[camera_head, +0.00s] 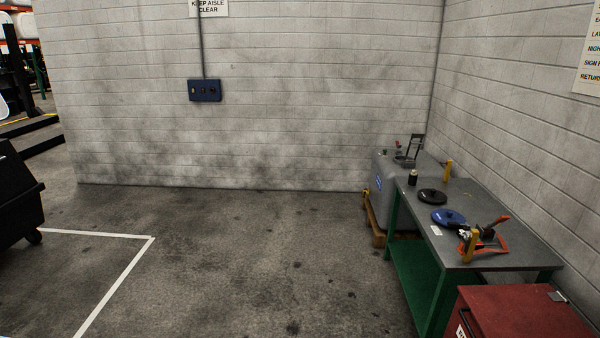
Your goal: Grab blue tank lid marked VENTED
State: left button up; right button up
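A blue round lid (448,216) lies flat on the grey top of a green-framed workbench (476,187) at the right. A small white tag (436,231) lies at its near left edge; its writing is too small to read. A black round lid (432,196) lies just behind the blue one. Neither of my grippers shows in this view.
Orange-and-black tools (485,240) and yellow posts stand near the blue lid. A small dark bottle (412,178) stands at the bench's far left. A grey tank (384,176) sits behind, and a red cabinet (520,312) in front. The floor left of the bench is clear.

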aim_at(441, 216)
jog(key=i+j+u, duration=0.1)
jog(key=i+u, duration=0.35)
jog(key=i, duration=2.3)
jog(key=i+j+z, duration=0.1)
jog(key=i, duration=0.65)
jog(key=i+j, duration=0.1)
jog(key=i, duration=0.6)
jog(key=i+j+z, duration=0.1)
jog(key=i+z, duration=0.25)
jog(key=z, duration=0.15)
jog(key=i+j+z, duration=0.2)
jog(key=i+z, duration=0.25)
jog(key=i+j+z, duration=0.2)
jog(key=z, duration=0.3)
jog(key=i+j+z, duration=0.2)
jog(key=j+z, duration=0.25)
jog(key=i+j+z, duration=0.25)
jog(key=j, duration=0.25)
jog(key=j+z, duration=0.3)
jog(key=j, duration=0.2)
jog(key=i+l+z, duration=0.2)
jog(key=l+z, duration=0.15)
jog(key=i+l+z, duration=0.3)
jog(key=l, duration=0.15)
jog(key=i+l+z, duration=0.15)
jog(key=l+z, duration=0.2)
